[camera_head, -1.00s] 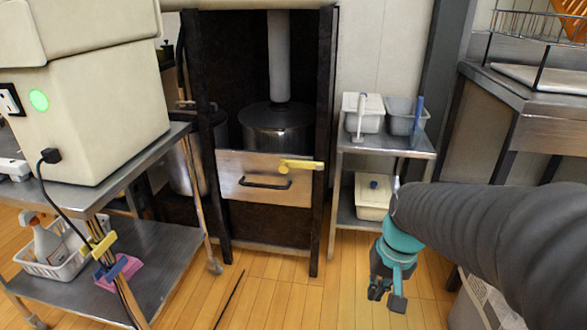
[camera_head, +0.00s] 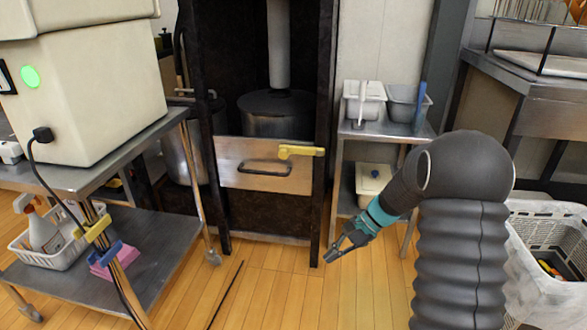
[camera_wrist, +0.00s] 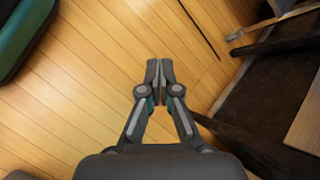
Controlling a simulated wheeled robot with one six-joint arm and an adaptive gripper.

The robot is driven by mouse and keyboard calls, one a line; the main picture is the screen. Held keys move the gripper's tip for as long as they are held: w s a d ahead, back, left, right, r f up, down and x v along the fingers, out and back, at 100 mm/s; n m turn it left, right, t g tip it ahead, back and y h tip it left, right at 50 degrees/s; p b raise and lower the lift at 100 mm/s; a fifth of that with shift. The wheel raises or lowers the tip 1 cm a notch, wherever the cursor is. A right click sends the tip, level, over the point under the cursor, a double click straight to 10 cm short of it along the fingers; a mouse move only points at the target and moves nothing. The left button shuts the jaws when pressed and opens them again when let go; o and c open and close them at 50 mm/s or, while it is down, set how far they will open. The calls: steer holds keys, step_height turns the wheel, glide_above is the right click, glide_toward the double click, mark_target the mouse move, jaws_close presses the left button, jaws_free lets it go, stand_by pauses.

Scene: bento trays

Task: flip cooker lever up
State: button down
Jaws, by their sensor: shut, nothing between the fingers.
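The yellow lever (camera_head: 300,151) lies about level at the panel's upper right. My gripper (camera_head: 329,260) is low in front of the cooker's right leg, below the lever and apart from it. It points down to the left. In the wrist view my gripper (camera_wrist: 159,66) is shut and empty above the floor, with the cooker's dark base (camera_wrist: 262,105) at the right. The lever does not show there.
A metal cart (camera_head: 150,240) with a beige machine (camera_head: 95,95) stands at the left. A metal shelf (camera_head: 385,132) with grey tubs stands right of the cooker. A white crate (camera_head: 550,240) is at the far right. The wooden floor (camera_head: 275,295) before the cooker is mostly clear.

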mark_target(301, 153)
steer(key=w+a+f+m+t+y+b, duration=0.1)
steer(key=w+f+m+t+y, duration=0.2)
steer(key=w, duration=0.5)
steer(key=w+a+f+m+y+b, duration=0.1)
steer(key=w+f+m+y, duration=0.35)
steer(key=w, duration=0.25)
steer(key=w+d+r+m+t+y, duration=0.1)
steer(key=w+r+m+t+y, duration=0.1)
steer(key=w+r, duration=0.2)
steer(key=w+d+r+m+t+y, duration=0.1)
steer(key=w+r+m+t+y, duration=0.1)
steer(key=r, duration=0.7)
steer(key=shift+w+d+r+m+y, duration=0.2)
steer(key=shift+w+m+y, duration=0.4)
steer(key=shift+w, duration=0.35)
steer(key=shift+a, duration=0.15)
steer(key=shift+d+r+b+x, duration=0.15)
steer(key=shift+r+x, duration=0.3)
steer(key=shift+x, duration=1.65)
steer(key=shift+d+r+b+x, duration=0.15)
steer(key=shift+r+x, duration=0.3)
steer(key=shift+x, duration=1.7)
steer(key=shift+d+r+x, duration=0.2)
steer(key=shift+r+x, duration=0.2)
steer(key=shift+x, duration=1.7)
